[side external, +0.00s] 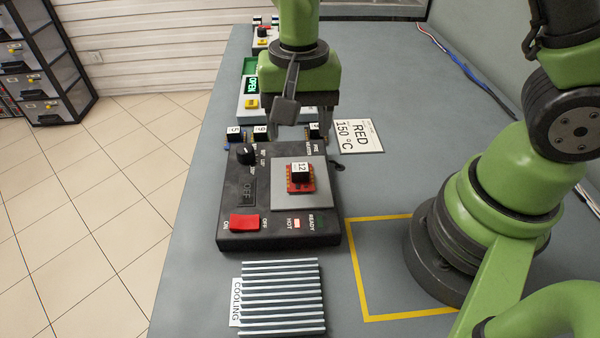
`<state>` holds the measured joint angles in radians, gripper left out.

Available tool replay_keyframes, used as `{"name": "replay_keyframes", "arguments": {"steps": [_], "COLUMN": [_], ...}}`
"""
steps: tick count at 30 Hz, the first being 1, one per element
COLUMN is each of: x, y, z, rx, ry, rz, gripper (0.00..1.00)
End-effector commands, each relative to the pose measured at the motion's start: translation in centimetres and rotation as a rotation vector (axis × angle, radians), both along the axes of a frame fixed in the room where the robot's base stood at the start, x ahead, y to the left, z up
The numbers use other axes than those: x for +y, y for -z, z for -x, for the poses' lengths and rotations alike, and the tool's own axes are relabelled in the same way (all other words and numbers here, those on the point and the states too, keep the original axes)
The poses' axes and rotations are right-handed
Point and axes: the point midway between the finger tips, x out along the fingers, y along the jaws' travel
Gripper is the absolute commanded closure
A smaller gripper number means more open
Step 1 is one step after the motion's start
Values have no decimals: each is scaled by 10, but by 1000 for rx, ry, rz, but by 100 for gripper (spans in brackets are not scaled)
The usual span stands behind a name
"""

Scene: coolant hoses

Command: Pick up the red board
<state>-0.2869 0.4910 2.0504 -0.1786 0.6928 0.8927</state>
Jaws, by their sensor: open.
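The red board (308,187) lies flat on the grey plate (287,201) of a black heater box (232,205). A black block with a white top marked 12 (300,174) sits on the red board. My gripper (301,128) is open and empty. It hangs pointing down over the far end of the heater box, behind and above the red board, and is not touching it. Its fingers partly cover a small numbered block behind them.
The heater box has a knob (246,154) and a red switch (244,222). A striped cooling rack (283,297) stands in front. Several numbered blocks sit behind the box.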

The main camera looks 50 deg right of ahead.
Motion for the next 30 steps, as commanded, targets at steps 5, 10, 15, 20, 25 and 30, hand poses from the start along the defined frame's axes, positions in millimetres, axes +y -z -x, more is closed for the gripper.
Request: {"name": "replay_keyframes", "arguments": {"steps": [5,10,15,20,25,30], "x": [0,0,0,1,1,1], "y": [28,45,63,87,98,98], "z": [1,1,4,5,4,4], "rx": [10,6,10,8,5,3], "ry": [1,1,1,1,2,1], "rz": [3,2,3,2,1,0], "gripper": [38,38,38,38,38,38]}}
